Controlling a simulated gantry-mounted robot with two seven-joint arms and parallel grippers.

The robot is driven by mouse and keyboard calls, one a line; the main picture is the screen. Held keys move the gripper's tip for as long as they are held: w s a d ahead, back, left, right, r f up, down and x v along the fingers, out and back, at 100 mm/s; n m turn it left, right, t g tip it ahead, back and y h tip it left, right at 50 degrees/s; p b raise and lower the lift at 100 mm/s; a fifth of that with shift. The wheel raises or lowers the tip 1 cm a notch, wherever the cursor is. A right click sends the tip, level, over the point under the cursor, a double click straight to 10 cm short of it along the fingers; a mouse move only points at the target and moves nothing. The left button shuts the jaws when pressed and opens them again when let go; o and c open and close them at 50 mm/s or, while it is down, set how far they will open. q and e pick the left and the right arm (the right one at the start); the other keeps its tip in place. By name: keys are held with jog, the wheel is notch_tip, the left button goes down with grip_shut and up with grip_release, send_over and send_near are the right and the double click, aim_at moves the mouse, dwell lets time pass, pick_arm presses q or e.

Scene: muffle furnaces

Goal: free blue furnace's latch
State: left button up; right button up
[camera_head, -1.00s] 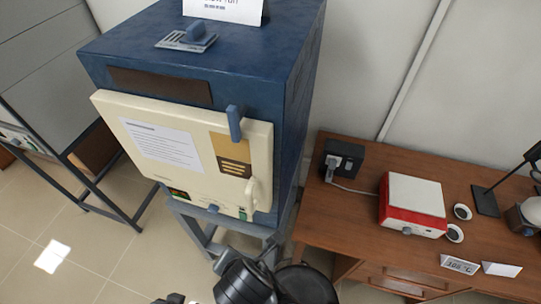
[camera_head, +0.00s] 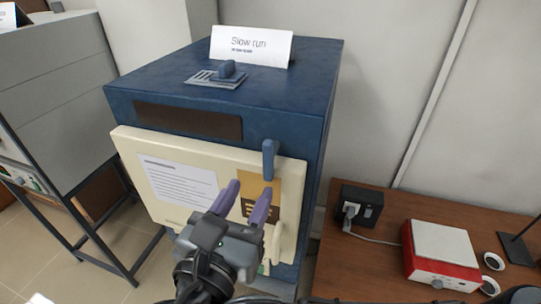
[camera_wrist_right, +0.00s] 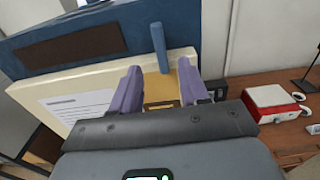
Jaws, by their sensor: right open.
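The blue furnace (camera_head: 225,110) stands in the middle of the head view, with its cream door (camera_head: 140,155) at the front. The blue latch (camera_head: 268,160) is an upright lever over the door's top edge, near the right side. It also shows in the right wrist view (camera_wrist_right: 159,48), just beyond the fingers. A white handle (camera_head: 276,243) is on the door lower right. My right gripper (camera_head: 249,195) is open, with purple fingertips in front of the door below the latch, and nothing shows between them. In the wrist view the gripper (camera_wrist_right: 158,88) has the latch beyond its gap. My left gripper is not in view.
A "Slow run" card (camera_head: 251,46) and a vent knob (camera_head: 227,70) are on the furnace top. A wooden desk (camera_head: 380,265) at right holds a red-and-white device (camera_head: 440,255) and a black socket box (camera_head: 360,206). A grey furnace (camera_head: 60,85) stands at left.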

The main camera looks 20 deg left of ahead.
aim_at(267, 154)
jog(key=w+p, duration=0.1)
jog(key=w, duration=0.2)
jog(key=w+p, duration=0.1)
jog(key=w, duration=0.2)
jog(key=w+r+p, duration=0.1)
jog(key=w, duration=0.2)
jog(key=shift+w+a+p, duration=0.15)
jog(key=shift+a+p, duration=0.2)
jog(key=shift+w+f, duration=0.1)
jog(key=shift+w, duration=0.6)
grip_shut()
